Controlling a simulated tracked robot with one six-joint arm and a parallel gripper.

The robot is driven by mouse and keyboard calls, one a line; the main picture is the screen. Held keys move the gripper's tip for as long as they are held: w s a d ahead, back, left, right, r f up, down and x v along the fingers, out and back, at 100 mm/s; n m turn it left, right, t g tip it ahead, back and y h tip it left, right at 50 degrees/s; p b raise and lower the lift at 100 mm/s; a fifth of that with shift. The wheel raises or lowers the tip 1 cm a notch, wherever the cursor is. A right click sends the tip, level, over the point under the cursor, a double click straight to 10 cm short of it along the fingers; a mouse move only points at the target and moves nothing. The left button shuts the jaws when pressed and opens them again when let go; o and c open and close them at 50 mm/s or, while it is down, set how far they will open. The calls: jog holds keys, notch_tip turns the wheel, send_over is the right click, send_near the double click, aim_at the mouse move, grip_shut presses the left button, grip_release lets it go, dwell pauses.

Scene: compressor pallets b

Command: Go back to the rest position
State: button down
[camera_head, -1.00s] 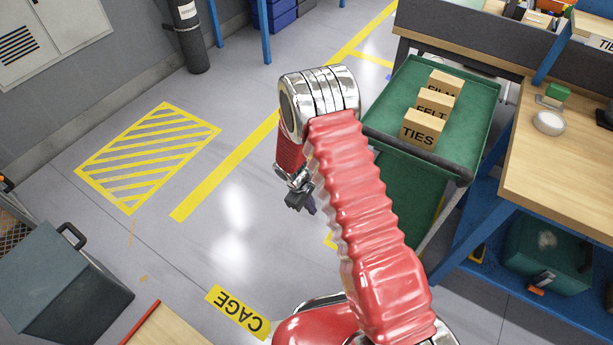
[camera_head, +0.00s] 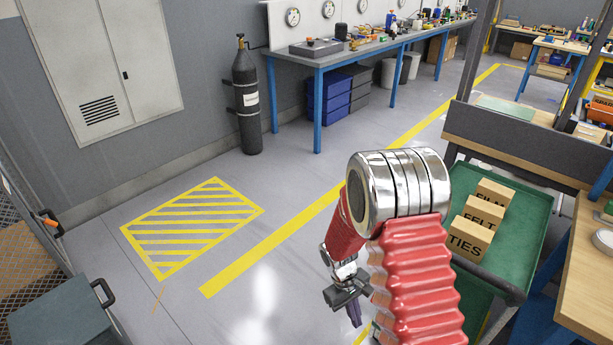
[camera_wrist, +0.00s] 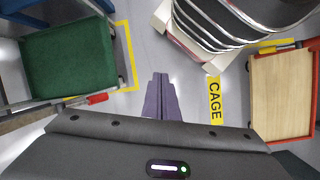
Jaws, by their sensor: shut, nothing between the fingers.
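My gripper (camera_head: 352,310) hangs below my red arm in the head view, over open grey floor left of the green cart. It points down, its purple fingers partly hidden by my arm's red sleeve. In the wrist view the two purple fingers (camera_wrist: 161,98) are pressed together with nothing between them. My gripper touches nothing in either view.
A green cart (camera_head: 530,262) with boxes marked FILM, FELT and TIES (camera_head: 468,238) stands close right of my arm. A grey case (camera_head: 62,318) is at lower left. Floor around the hatched yellow area (camera_head: 190,225) is clear.

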jog(key=s+r+m+t+y, duration=0.1)
jog(key=s+r, duration=0.4)
jog(key=r, duration=0.8)
jog(key=s+d+r+m+t+y, duration=0.1)
jog(key=s+r+m+t, duration=0.2)
jog(key=r, duration=1)
jog(key=s+r+m+t, duration=0.2)
jog(key=s+r, duration=0.6)
jog(key=r, duration=0.5)
jog(key=shift+s+d+t+y, duration=0.35)
jog(key=shift+d+t+y, duration=0.05)
jog(key=shift+t, duration=0.5)
